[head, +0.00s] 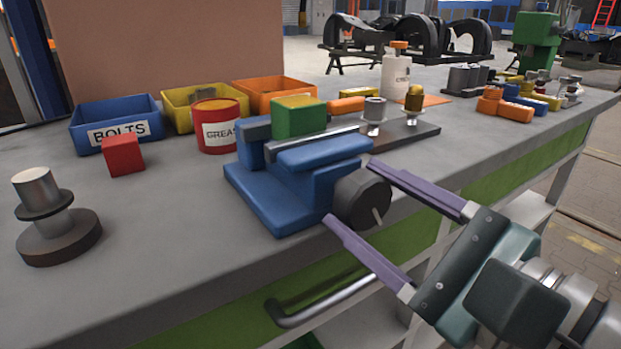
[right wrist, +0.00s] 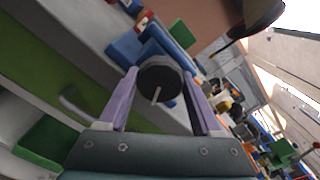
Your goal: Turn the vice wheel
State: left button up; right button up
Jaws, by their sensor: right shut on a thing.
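The blue vice (head: 265,198) sits on the grey workbench near its front edge, with a green block (head: 298,117) at its jaws. Its dark round wheel (head: 362,198) faces the front edge and has a small pale pin sticking out. My right gripper (head: 350,192) reaches in from the lower right, its two purple fingers on either side of the wheel and shut on it. In the right wrist view the wheel (right wrist: 160,78) sits between the fingertips, with the blue vice (right wrist: 130,47) behind it. My left gripper is not in view.
Blue (head: 118,120), yellow (head: 178,108) and orange (head: 273,93) bins, a red grease tin (head: 216,126) and a red block (head: 123,156) stand left of and behind the vice. A flanged metal part (head: 52,220) stands at far left. A drawer handle (head: 325,300) juts out below the bench edge.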

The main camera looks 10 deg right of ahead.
dwell(0.5)
jog(key=o, duration=1.4)
jog(key=shift+s, duration=0.1)
jog(key=shift+b+v, duration=2.5)
jog(key=shift+v, duration=2.4)
